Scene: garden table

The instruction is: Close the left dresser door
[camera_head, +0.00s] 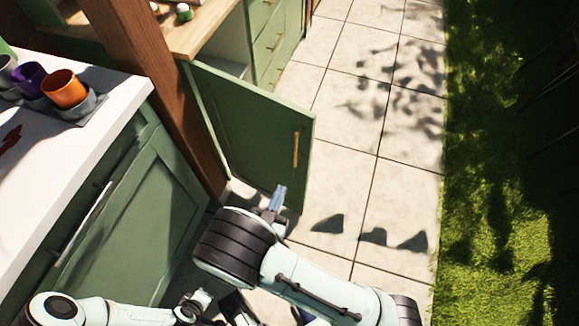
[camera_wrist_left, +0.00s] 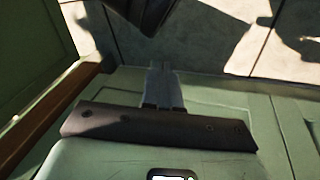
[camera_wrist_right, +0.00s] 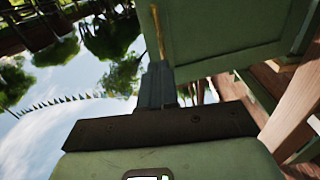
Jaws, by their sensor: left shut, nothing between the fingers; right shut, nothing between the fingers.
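The left dresser door (camera_head: 245,125) is a green panel that stands open, swung out over the paving, with a brass bar handle (camera_head: 296,149) near its free edge. An open, pale interior (camera_head: 232,50) shows behind it. My right gripper (camera_head: 276,198) is shut and empty at the lower free corner of the door in the head view; I cannot tell if it touches. In the right wrist view the door (camera_wrist_right: 225,35) and handle (camera_wrist_right: 157,30) are just beyond the fingers. My left gripper (camera_wrist_left: 163,85) is shut and empty, low beside green panelling.
A wooden post (camera_head: 160,90) stands beside the door's hinge side. A green cabinet (camera_head: 140,215) with a white top (camera_head: 70,135) holds cups, including an orange one (camera_head: 64,88). Green drawers (camera_head: 275,45) lie beyond. Open paving (camera_head: 400,130) and grass (camera_head: 480,120) are to the right.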

